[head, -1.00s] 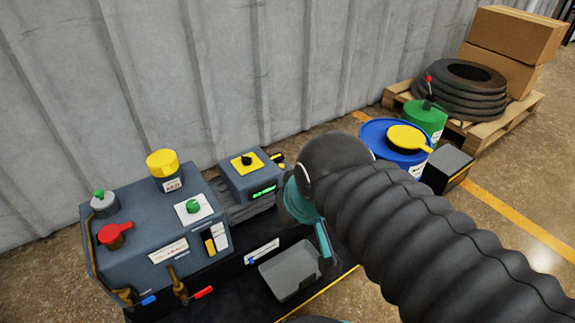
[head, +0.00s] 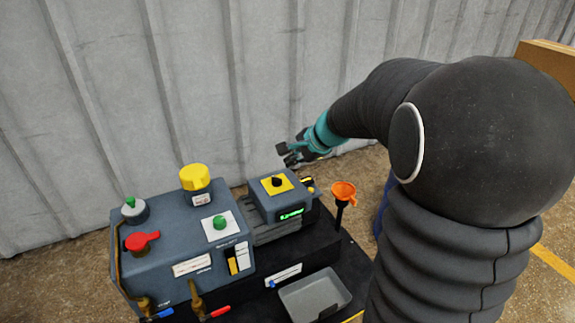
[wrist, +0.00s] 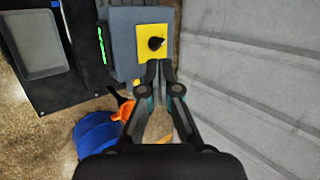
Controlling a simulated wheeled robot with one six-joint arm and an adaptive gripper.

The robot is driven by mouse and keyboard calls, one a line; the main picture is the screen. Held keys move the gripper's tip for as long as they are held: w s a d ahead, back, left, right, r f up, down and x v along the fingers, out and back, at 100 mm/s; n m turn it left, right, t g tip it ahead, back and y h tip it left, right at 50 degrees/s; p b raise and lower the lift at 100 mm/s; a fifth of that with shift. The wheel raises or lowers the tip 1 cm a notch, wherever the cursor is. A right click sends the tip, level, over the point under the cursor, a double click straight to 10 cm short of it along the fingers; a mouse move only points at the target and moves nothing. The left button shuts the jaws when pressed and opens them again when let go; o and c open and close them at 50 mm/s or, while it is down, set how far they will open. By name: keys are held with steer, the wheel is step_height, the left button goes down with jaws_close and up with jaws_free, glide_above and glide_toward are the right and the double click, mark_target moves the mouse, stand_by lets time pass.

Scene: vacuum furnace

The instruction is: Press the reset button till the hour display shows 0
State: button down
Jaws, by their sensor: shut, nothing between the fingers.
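The small grey box (head: 262,203) carries a green lit hour display (head: 291,213) on its front; its digits are too small to read. On its top, a black knob (head: 277,182) sits on a yellow plate (head: 266,189). Small yellow parts (head: 308,182) stick out at its right side; I cannot tell which part is the reset button. My gripper (head: 285,154) is shut and empty, above and behind the box's right side. In the wrist view, my gripper (wrist: 160,68) points at the box edge by the black knob (wrist: 156,43); the display (wrist: 101,45) is seen edge-on.
A grey tray (head: 314,296) lies in front. The corrugated wall (head: 230,80) is close behind.

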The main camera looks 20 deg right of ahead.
mark_target(312, 190)
steer(key=w+d+f+m+t, duration=0.1)
steer(key=w+d+f+m, duration=0.7)
steer(key=w+d+f, duration=0.2)
steer(key=shift+w+d, duration=0.2)
steer(key=shift+w, duration=0.45)
steer(key=shift+f+b, duration=0.1)
steer(key=shift+b, duration=0.2)
step_height(312, 190, down, 9)
steer(key=b, duration=0.7)
steer(key=shift+r, duration=0.2)
steer(key=shift+f, duration=0.1)
steer(key=shift+f+b, duration=0.3)
steer(key=shift+b, duration=0.25)
steer(key=shift+f+b, duration=0.3)
steer(key=shift+f, duration=0.1)
stand_by(0.5)
stand_by(0.4)
steer(key=shift+r+p, duration=0.65)
steer(key=shift+r, duration=0.15)
